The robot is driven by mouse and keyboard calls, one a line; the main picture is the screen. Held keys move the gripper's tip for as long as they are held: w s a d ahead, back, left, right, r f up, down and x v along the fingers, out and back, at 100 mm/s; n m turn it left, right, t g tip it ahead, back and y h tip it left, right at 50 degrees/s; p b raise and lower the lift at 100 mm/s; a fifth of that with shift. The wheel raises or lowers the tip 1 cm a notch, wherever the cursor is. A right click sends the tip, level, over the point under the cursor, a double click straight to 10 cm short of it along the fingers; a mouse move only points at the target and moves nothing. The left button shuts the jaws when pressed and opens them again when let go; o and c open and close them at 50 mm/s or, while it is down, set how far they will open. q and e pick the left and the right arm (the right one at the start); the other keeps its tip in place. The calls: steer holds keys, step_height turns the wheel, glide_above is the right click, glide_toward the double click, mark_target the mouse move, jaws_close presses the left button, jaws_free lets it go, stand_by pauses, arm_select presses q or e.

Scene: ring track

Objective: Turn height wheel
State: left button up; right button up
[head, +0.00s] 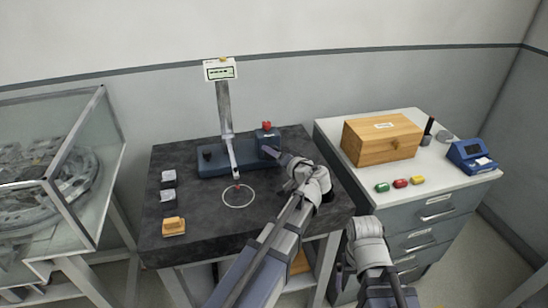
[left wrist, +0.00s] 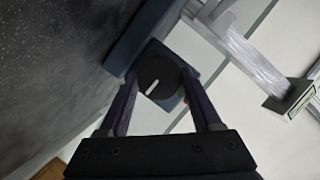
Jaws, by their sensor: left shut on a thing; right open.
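The measuring stand has a blue base (head: 222,163) on the dark stone table, with an upright post (head: 224,105) carrying a small display (head: 220,70). A blue block (head: 267,138) with a red knob on top (head: 266,125) stands at the base's right end. The height wheel, a dark round disc with a white mark (left wrist: 158,78), shows in the left wrist view between the two fingers of my left gripper (left wrist: 160,98). My left gripper (head: 271,153), shut on the wheel, hides it in the head view. My right gripper (head: 340,272) is low right of the table, partly hidden.
A thin probe with a red tip (head: 237,187) hangs over a white circle (head: 237,197) on the stone. Small blocks (head: 168,187) and a yellow-topped block (head: 174,226) lie at left. The right cabinet holds a wooden box (head: 383,140) and a blue device (head: 471,155).

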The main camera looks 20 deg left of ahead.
arm_select(q)
steer(key=shift+f+m, duration=0.1)
steer(key=shift+m, duration=0.2)
stand_by(0.4)
steer(key=o, duration=1.4)
steer(key=shift+c, duration=0.2)
steer(key=shift+d, duration=0.1)
steer(key=p+v, duration=0.1)
steer(key=v, duration=0.6)
steer(key=shift+s+d+p, duration=0.25)
steer(key=shift+d+p, duration=0.05)
steer(key=shift+d, duration=0.05)
steer(key=w+a+r+n+g+h+p, duration=0.2)
steer(key=h+p, duration=0.8)
steer(key=p, duration=1.1)
steer(key=a+r+n+g, duration=0.2)
steer(key=a+r+n, duration=0.2)
steer(key=n, duration=0.1)
steer(key=shift+a+r+n+g, duration=0.2)
steer(key=shift+r+n+g, duration=0.1)
steer(key=shift+g, duration=0.1)
